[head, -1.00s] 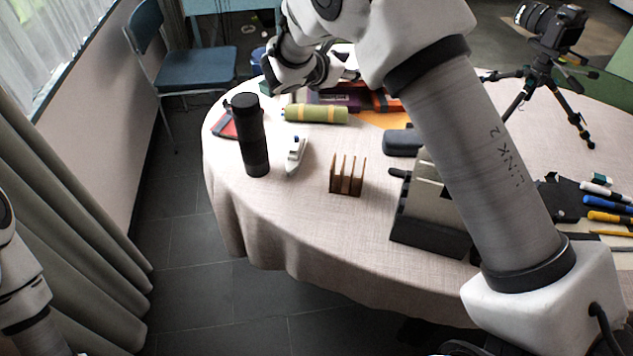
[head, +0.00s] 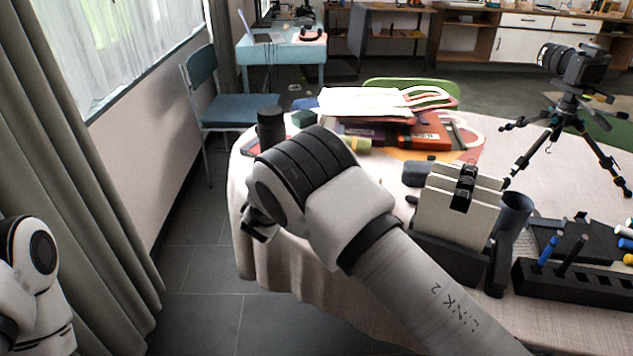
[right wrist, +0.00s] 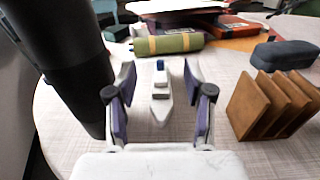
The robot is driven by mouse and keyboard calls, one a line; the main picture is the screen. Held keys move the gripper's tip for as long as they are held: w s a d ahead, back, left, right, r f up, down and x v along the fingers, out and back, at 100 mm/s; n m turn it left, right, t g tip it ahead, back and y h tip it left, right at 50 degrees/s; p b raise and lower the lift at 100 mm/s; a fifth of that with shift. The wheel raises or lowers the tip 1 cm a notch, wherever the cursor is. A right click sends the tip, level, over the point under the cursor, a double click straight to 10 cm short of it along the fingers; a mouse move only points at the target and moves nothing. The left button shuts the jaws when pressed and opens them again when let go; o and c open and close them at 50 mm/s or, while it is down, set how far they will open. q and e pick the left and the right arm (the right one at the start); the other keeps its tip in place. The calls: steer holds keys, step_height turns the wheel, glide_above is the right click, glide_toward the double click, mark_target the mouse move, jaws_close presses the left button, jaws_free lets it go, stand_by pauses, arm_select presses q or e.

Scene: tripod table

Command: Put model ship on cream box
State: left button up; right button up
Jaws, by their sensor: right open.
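The model ship (right wrist: 160,98), small and white with a blue-topped cabin, stands on the table in the right wrist view. In the head view my right arm hides the ship and most of that gripper. A cream, box-like piece with upright panels (head: 446,207) sits in a dark base right of my arm; I cannot tell if it is the task's cream box. My left gripper is out of view.
A tall black cylinder (right wrist: 70,60) stands close left of my right gripper. A wooden slotted rack (right wrist: 270,105) is on the right. A green roll (right wrist: 168,44) and stacked books (head: 425,133) lie behind. A tripod camera (head: 572,70) stands at the far right.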

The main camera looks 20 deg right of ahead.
step_height(320, 180, down, 6)
steer(key=b, duration=0.2)
steer(key=shift+w+r+b, duration=0.1)
steer(key=shift+w+b, duration=0.05)
steer(key=shift+b, duration=0.25)
steer(key=shift+w+d, duration=0.15)
steer(key=shift+w, duration=0.05)
steer(key=x, duration=0.7)
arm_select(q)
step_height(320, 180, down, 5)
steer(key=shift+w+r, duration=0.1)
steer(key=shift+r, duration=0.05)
arm_select(e)
steer(key=shift+r, duration=0.1)
jaws_close()
